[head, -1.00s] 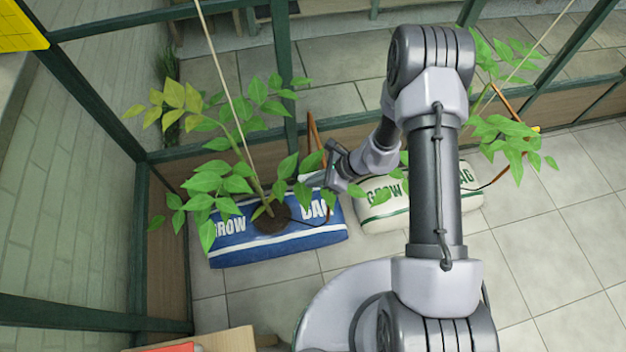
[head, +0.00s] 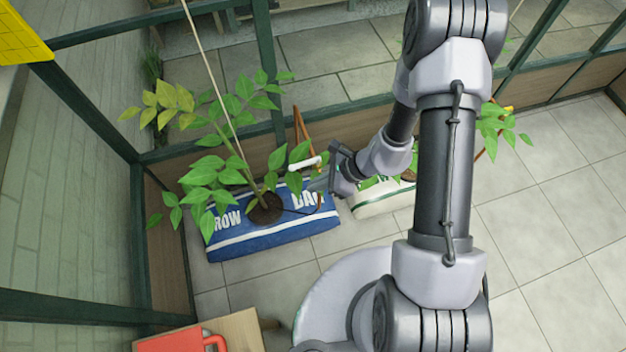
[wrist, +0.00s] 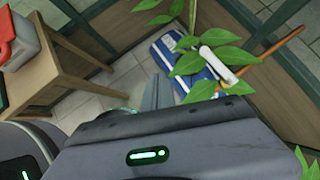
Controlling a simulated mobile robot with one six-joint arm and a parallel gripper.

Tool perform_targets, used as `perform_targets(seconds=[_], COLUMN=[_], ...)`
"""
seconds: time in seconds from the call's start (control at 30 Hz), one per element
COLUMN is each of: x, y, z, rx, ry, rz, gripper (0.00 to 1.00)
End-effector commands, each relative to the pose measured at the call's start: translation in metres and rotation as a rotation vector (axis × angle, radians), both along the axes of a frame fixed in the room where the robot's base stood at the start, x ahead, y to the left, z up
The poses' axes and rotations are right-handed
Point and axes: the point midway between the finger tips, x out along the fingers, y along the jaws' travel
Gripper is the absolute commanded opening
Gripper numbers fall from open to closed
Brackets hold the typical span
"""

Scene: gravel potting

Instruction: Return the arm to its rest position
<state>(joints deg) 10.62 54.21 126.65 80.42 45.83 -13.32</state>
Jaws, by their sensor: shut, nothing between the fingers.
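My arm reaches forward over the right part of the head view. Its gripper (head: 318,184) is beside the right end of the blue grow bag (head: 272,236), near the plant's leaves. In the wrist view the gripper's fingers (wrist: 155,92) are together with nothing held between them. A leafy plant (head: 225,172) stands in the blue bag, with some yellow leaves at its upper left. A small white piece (head: 305,163) sits among the leaves close to the gripper; it also shows in the wrist view (wrist: 215,62).
A white grow bag (head: 385,198) stands to the right, partly hidden by my arm, with a second plant (head: 500,128). A wooden table (head: 243,330) with a red can (head: 172,341) is at the lower left. Green frame bars enclose the space. The tiled floor at right is clear.

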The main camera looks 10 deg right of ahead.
Motion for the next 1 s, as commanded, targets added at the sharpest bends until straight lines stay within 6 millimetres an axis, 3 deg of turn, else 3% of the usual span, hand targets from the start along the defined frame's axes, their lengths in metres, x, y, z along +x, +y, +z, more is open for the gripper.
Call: perform_targets(seconds=[0.37,0.47,0.57,0.67,0.7,0.8,0.9,1.0], x=[0.000,0.003,0.015,0.012,0.004,-0.027,-0.066,-0.099], y=[0.000,0.001,0.006,0.014,0.015,0.013,-0.001,-0.021], z=[0.000,0.010,0.063,0.148,0.180,0.251,0.304,0.336], rx=[0.000,-0.002,-0.017,-0.070,-0.105,-0.234,-0.415,-0.605], ry=[0.000,-0.022,-0.132,-0.306,-0.375,-0.541,-0.687,-0.788], rz=[0.000,0.021,0.138,0.351,0.442,0.667,0.865,1.002], gripper=[0.00,0.00,0.00,0.00,0.00,0.00,0.00,0.00])
